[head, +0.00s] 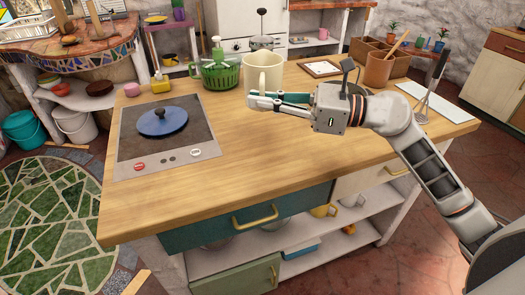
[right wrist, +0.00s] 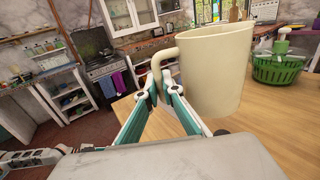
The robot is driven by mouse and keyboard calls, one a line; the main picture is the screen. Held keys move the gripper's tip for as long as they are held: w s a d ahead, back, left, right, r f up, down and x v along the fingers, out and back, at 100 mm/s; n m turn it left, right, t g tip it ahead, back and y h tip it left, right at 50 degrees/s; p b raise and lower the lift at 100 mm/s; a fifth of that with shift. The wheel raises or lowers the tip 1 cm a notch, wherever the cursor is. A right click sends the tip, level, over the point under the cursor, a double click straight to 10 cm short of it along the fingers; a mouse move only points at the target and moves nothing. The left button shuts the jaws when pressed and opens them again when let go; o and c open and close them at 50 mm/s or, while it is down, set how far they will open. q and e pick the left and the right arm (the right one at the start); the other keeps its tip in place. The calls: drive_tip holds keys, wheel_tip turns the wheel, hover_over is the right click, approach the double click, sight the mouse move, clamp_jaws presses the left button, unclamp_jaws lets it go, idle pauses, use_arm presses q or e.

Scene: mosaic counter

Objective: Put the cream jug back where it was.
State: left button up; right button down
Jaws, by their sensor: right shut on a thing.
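The cream jug (head: 263,68) is upright over the back part of the wooden counter, just right of the green basket. In the right wrist view the jug (right wrist: 215,72) is large, with its handle on the left. My right gripper (head: 262,100) is shut on the handle, and its teal-lined fingers meet there in the right wrist view (right wrist: 158,88). In the head view the gripper hides the jug's lower part. I cannot tell whether the jug's base touches the counter. My left gripper is not in view.
A hob with a blue lid (head: 162,121) is at the counter's left. The counter's front middle is clear.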

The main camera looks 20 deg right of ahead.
wheel_tip(320, 180, down, 10)
drive_tip(key=shift+b, duration=0.8)
wheel_tip(320, 180, down, 4)
drive_tip(key=shift+r+b, duration=0.25)
drive_tip(key=shift+b, duration=0.15)
drive_tip(key=shift+f, duration=0.25)
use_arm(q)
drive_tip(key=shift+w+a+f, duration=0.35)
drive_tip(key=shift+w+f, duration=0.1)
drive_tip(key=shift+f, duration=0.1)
use_arm(e)
drive_tip(key=shift+f, duration=0.25)
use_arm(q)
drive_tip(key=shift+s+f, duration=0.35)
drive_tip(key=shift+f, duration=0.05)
use_arm(e)
drive_tip(key=c, duration=2.2)
unclamp_jaws()
